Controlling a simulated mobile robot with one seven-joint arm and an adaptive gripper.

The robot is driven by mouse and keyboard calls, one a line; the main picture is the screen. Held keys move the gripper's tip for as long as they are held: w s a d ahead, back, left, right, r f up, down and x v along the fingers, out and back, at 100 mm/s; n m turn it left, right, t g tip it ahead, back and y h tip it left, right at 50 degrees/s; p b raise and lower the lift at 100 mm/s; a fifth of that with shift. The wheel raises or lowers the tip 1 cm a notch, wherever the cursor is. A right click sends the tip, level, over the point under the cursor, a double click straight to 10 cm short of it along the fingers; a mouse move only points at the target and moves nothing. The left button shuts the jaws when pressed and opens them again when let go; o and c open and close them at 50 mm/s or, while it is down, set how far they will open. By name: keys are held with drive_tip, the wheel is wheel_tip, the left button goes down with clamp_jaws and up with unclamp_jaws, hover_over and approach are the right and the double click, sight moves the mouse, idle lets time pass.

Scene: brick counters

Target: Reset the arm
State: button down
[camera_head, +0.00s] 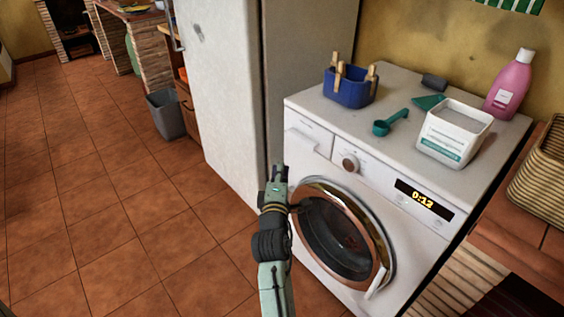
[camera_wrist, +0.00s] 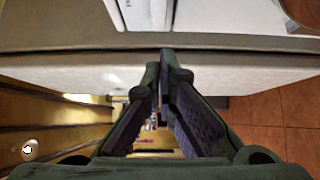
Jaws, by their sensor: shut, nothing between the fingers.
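My gripper (camera_head: 278,172) is raised in front of the left front edge of the washing machine (camera_head: 300,116). It points away from me, toward the fridge side. In the wrist view my gripper (camera_wrist: 164,58) shows its two dark fingers meeting at the tips, with nothing held between them. The machine's round door (camera_head: 345,240) is just right of my arm and looks closed. Part of the door's left rim is close to my arm; I cannot tell the exact gap.
On the machine are a blue basket (camera_head: 350,92) with clothespins, a green scoop (camera_head: 391,122), a white box (camera_head: 454,134) and a pink bottle (camera_head: 510,85). A white fridge (camera_head: 215,80) stands behind left. A grey bin (camera_head: 166,115) is on the floor. The tiled floor (camera_head: 80,200) at left is clear.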

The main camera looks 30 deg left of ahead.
drive_tip(key=shift+v, duration=0.85)
